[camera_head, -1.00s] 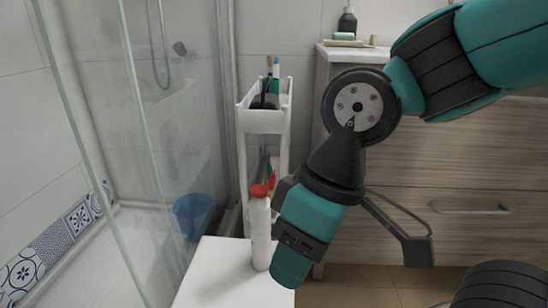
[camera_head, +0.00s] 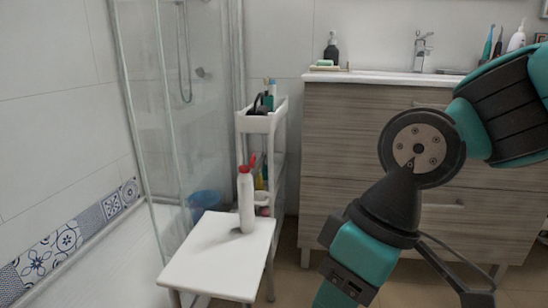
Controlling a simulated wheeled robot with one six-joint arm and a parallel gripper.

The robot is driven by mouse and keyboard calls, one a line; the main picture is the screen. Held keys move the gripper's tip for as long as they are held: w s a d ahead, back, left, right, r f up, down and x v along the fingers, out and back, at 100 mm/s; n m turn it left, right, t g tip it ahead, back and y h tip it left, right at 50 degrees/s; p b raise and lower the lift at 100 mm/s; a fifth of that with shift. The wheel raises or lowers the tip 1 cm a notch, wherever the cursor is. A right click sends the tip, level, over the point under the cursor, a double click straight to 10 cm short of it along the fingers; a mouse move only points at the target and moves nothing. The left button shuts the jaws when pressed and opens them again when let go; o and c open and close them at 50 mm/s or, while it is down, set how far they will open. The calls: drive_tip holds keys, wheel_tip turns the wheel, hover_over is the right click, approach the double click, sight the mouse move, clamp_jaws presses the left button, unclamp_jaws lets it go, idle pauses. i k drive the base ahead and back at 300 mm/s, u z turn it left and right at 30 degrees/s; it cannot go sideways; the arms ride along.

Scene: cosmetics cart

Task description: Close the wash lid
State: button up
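A white bottle (camera_head: 246,203) with a red cap (camera_head: 244,169) stands upright on a white table (camera_head: 205,258), near its far right corner. I cannot tell whether this red cap is the wash lid, and it sits on top of the bottle. My gripper (camera_head: 345,285) is to the right of the table and in front of the cabinet, pointing down. It is clear of the bottle. Its fingertips are cut off by the lower picture edge, so its opening is hidden.
A white shelf cart (camera_head: 262,123) with several toiletries stands behind the table. A glass shower screen (camera_head: 160,110) and a blue bucket (camera_head: 205,203) are on the left. A wooden cabinet (camera_head: 340,130) with a sink top stands behind my arm. Tiled floor shows between table and cabinet.

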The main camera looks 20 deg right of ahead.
sight(252, 163)
drive_tip(key=z, duration=0.85)
drive_tip(key=i, duration=0.7)
drive_tip(key=u, duration=1.2)
drive_tip(key=i, duration=0.5)
drive_tip(key=z, duration=0.05)
